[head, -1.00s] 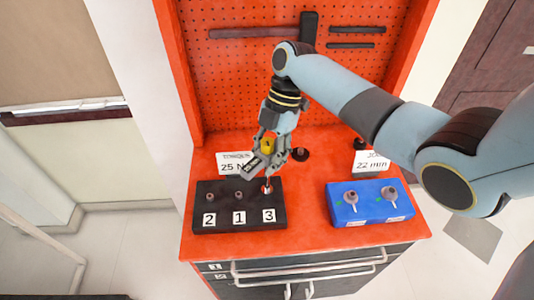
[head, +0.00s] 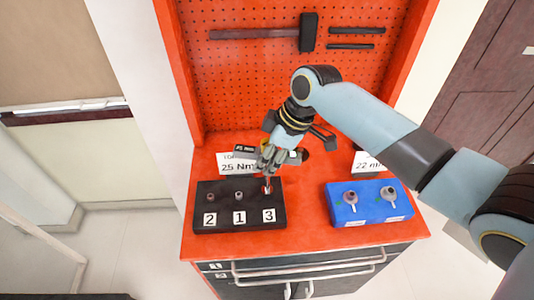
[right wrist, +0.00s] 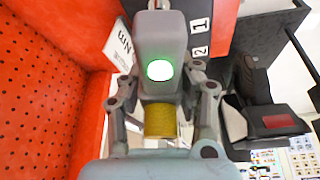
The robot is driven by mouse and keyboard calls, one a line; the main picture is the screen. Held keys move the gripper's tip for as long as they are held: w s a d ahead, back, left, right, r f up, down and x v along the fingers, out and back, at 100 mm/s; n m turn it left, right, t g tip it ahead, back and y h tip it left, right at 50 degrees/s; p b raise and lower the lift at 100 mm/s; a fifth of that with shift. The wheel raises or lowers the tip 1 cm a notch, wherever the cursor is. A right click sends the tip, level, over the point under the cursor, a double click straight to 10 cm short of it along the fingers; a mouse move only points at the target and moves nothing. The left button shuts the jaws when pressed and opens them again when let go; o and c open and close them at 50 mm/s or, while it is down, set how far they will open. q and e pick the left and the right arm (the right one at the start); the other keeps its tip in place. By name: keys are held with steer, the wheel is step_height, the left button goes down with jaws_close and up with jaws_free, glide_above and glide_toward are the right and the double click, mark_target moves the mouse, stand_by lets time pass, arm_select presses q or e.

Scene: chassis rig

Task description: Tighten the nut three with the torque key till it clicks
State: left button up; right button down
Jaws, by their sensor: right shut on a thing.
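The black block (head: 210,190) carries several posts with nuts in a row, labelled 2, 1 and 3 from left to right. Nut three (head: 267,188) is behind label 3, partly covered by the tool. My right gripper (head: 270,160) is above it, shut on the torque key (right wrist: 160,45). The key points down at nut three and its lower end appears to meet it; the exact fit is hidden. In the right wrist view the key has a grey body, a yellow band and a lit green lamp (right wrist: 160,70). My left gripper is out of view.
A blue block (head: 370,214) with two sockets stands at the right of the red bench. A 25 Nm card (head: 237,167) and a 22 mm card (head: 366,168) stand behind. The red pegboard (head: 240,65) with hanging tools closes off the back.

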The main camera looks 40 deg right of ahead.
mark_target(267, 142)
steer(key=shift+w, duration=0.1)
steer(key=shift+r+n, duration=0.1)
steer(key=shift+n, duration=0.4)
steer(key=shift+r, duration=0.2)
steer(key=shift+r, duration=2.2)
